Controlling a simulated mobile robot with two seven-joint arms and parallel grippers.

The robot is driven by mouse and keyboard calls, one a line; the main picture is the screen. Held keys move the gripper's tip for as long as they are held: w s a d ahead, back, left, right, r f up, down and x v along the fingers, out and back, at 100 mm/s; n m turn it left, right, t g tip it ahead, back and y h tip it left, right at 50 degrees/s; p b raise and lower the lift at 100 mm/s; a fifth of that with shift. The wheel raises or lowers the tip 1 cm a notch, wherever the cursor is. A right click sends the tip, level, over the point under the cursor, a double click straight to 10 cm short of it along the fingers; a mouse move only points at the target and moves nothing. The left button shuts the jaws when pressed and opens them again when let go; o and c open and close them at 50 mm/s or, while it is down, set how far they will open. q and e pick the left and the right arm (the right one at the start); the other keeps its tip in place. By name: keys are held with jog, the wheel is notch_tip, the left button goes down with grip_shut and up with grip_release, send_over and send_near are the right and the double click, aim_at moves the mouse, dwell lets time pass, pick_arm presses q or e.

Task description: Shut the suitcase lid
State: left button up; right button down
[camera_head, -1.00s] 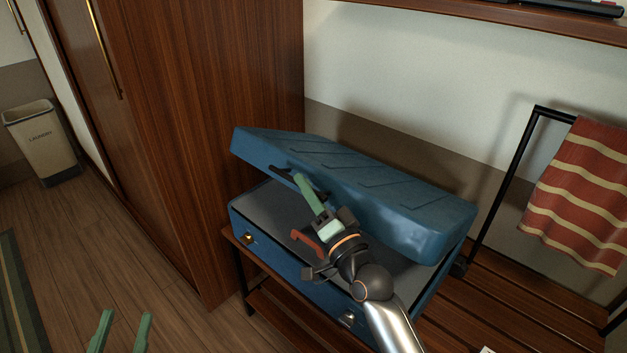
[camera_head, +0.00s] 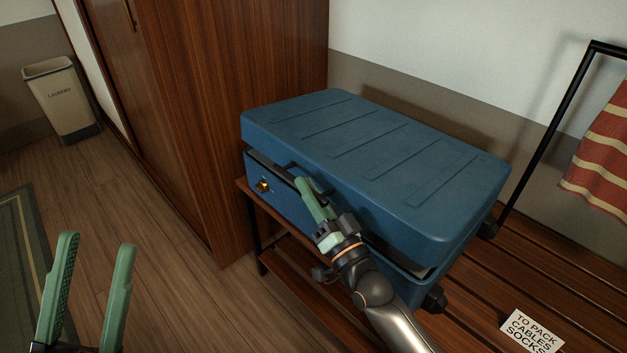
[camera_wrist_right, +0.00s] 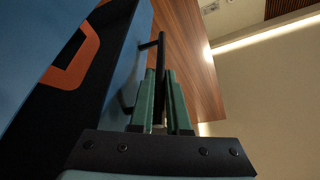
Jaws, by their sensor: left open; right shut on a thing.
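The blue suitcase has a ribbed lid (camera_head: 375,155) lowered close over its base (camera_head: 290,212). A narrow dark gap shows between them along the front. A brass latch (camera_head: 263,187) is on the base's front. My right gripper (camera_head: 306,187) is at the lid's front edge, shut on the black handle. In the right wrist view its green fingers (camera_wrist_right: 161,100) are around the handle (camera_wrist_right: 157,72), beside the blue shell. My left gripper (camera_head: 97,243) is open and empty at the lower left, over the floor, far from the suitcase. The right forearm hides part of the base's front.
The suitcase rests on a slatted wooden rack (camera_head: 470,310) with a black rail (camera_head: 568,110) and a striped towel (camera_head: 603,150). A packing card (camera_head: 532,331) lies on the slats. A wooden wardrobe (camera_head: 220,110) stands close left. A laundry bin (camera_head: 62,98) is farther left.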

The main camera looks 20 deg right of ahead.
pick_arm(q)
jog(key=shift+g, duration=0.3)
notch_tip(320, 180, down, 4)
jog(key=b, duration=0.2)
jog(key=shift+d+b, duration=0.15)
jog(key=shift+b, duration=0.15)
pick_arm(e)
jog(key=f, duration=0.5)
jog(key=shift+s+a+f, duration=0.1)
jog(key=shift+a+f, duration=0.15)
jog(key=shift+a, duration=0.1)
jog(key=shift+f, duration=0.2)
jog(key=c, duration=1.2)
grip_release()
jog(key=o, duration=0.3)
jog(key=shift+r, duration=0.1)
pick_arm(q)
notch_tip(320, 180, up, 2)
jog(key=shift+r+p, duration=0.1)
jog(key=shift+p, duration=0.85)
pick_arm(e)
jog(key=v, duration=0.7)
jog(key=shift+s+d, duration=0.1)
jog(key=shift+s, duration=0.2)
